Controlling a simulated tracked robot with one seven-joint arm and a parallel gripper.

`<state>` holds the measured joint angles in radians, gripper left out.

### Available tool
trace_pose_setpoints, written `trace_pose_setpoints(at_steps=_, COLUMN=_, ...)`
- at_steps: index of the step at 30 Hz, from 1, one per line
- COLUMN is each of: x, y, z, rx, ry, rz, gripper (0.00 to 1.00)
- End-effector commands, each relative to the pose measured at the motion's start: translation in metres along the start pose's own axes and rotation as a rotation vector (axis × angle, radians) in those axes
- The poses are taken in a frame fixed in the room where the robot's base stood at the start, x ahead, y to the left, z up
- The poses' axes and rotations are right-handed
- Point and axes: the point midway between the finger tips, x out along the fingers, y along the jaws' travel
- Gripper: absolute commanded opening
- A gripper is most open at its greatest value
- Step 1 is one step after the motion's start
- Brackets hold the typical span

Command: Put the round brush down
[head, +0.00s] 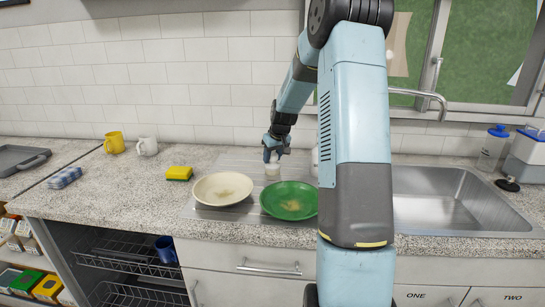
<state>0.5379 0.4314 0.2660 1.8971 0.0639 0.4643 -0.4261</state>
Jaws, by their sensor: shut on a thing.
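My gripper (275,153) is over the ribbed draining area behind the two plates, with its fingers pointing down. It is shut on the round brush (272,170), whose pale, whitish part shows just below the fingers. The rest of the brush is hidden by the gripper. I cannot tell whether the brush touches the surface. A cream plate (222,188) lies in front to the left, and a green plate (288,201) in front to the right. Both have brownish smears.
A yellow sponge (179,173) lies left of the plates. A yellow mug (114,143) and a white mug (147,147) stand further left. A steel sink (455,200) is at the right. My arm hides part of the counter and a white object beside it.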

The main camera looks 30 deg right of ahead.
Motion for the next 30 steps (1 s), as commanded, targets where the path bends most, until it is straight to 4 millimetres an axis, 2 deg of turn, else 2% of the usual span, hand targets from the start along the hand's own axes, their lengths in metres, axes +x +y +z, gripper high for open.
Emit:
trace_pose_setpoints(at_steps=3, x=0.001, y=0.0, z=0.0, rx=0.0, ry=0.0, rz=0.0, gripper=0.15)
trace_pose_setpoints(at_steps=4, x=0.001, y=0.0, z=0.001, rx=0.0, ry=0.0, rz=0.0, gripper=0.45)
trace_pose_setpoints(at_steps=12, x=0.001, y=0.0, z=0.0, rx=0.0, ry=0.0, rz=0.0, gripper=0.7)
trace_pose_setpoints(at_steps=22, x=-0.005, y=0.0, z=0.0, rx=0.0, ry=0.001, rz=0.001, gripper=0.7)
trace_pose_setpoints(at_steps=26, x=-0.019, y=0.0, z=-0.001, rx=0.001, ry=0.002, rz=0.001, gripper=0.7)
trace_pose_setpoints(at_steps=30, x=-0.045, y=0.0, z=-0.001, rx=0.0, ry=0.003, rz=0.002, gripper=0.7)
